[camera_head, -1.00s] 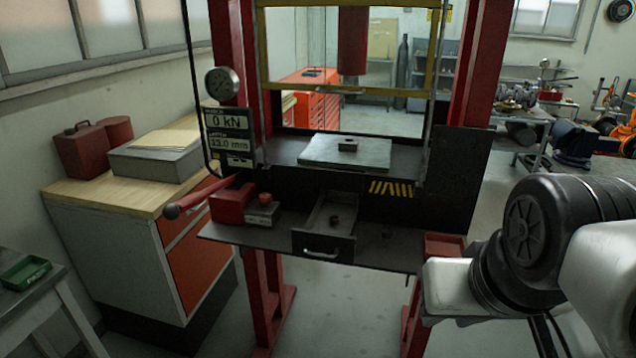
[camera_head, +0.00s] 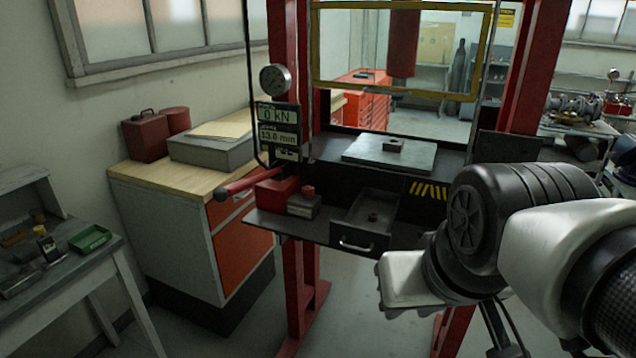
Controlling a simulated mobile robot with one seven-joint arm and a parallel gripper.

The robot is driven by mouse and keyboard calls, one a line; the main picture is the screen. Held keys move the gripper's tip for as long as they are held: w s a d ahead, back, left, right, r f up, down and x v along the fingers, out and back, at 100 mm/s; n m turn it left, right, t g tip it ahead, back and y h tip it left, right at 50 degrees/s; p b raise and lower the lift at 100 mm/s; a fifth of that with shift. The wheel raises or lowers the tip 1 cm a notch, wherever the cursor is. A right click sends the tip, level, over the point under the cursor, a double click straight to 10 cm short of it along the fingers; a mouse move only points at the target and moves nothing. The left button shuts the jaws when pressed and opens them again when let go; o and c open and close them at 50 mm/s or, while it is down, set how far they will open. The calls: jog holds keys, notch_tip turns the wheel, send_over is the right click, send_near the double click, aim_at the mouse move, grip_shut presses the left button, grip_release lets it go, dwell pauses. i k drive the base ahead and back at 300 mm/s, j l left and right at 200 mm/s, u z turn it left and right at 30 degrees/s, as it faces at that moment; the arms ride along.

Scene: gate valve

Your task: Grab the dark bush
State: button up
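A small dark ring-like piece (camera_head: 373,217) lies inside the open drawer (camera_head: 352,241) of the red press; it may be the dark bush. Another dark block, with a hole or mark on top (camera_head: 393,145), sits on the grey press plate (camera_head: 365,155). Which of the two is the bush I cannot tell for sure. My white and black arm fills the right side, in front of the press's right leg. My gripper's fingers do not show, so whether they hold anything is hidden.
The red press frame (camera_head: 287,100) has a yellow-framed guard (camera_head: 395,88) above the plate. A red lever (camera_head: 250,182), a red box (camera_head: 277,188) and a small grey block (camera_head: 303,206) are left of the drawer. A wooden-topped cabinet (camera_head: 150,178) and a bench (camera_head: 60,275) stand at left.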

aim_at(372, 217)
jog(key=i+j+z, duration=0.45)
jog(key=i, duration=0.2)
jog(key=i+j+z, duration=0.4)
jog(key=i+j, duration=0.15)
jog(key=j, duration=0.1)
